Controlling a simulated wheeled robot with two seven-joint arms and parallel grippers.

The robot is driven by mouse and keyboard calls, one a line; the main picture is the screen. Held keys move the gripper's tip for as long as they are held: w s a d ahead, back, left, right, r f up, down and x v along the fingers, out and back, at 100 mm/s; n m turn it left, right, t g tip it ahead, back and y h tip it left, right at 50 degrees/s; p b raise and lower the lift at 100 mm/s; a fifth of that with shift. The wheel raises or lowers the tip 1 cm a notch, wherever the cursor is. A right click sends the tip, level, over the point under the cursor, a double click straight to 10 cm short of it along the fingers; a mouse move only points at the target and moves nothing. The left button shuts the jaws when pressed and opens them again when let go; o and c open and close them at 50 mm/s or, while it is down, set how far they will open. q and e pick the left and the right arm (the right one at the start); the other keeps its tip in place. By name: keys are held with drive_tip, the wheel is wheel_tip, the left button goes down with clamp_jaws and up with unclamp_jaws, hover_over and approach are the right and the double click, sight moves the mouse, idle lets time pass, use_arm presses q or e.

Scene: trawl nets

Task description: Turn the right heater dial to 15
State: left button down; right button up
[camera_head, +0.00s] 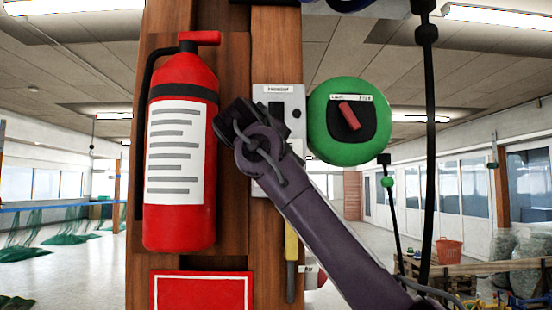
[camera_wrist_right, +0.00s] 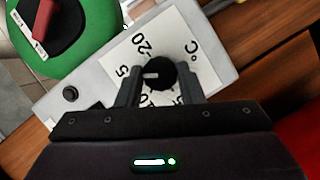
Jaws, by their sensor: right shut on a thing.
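The heater panel (camera_head: 297,98) is a grey box on the wooden post, with a label at its top. My right gripper (camera_head: 240,122) is in front of it and hides most of the dial area in the head view. In the right wrist view the black round dial (camera_wrist_right: 160,74) sits on a white scale plate (camera_wrist_right: 128,50) with 5, 20, 10 and °C marks partly visible. My right gripper (camera_wrist_right: 160,88) has its two fingers on either side of the dial and is shut on it. Some of the scale is hidden by the fingers. My left gripper is not in view.
A red fire extinguisher (camera_head: 182,150) hangs left of the panel. A green round box with a red switch (camera_head: 349,116) is on the right. A black cable (camera_head: 428,150) hangs further right. A small black button (camera_wrist_right: 70,94) is on the panel.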

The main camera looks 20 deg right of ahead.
drive_tip(key=shift+w+f, duration=0.1)
drive_tip(key=shift+f, duration=0.1)
drive_tip(key=o, duration=1)
drive_tip(key=shift+d+r, duration=0.1)
drive_tip(key=b+v, duration=0.3)
drive_tip(key=v, duration=0.5)
drive_tip(key=shift+b, duration=0.35)
drive_tip(key=shift+w, duration=0.1)
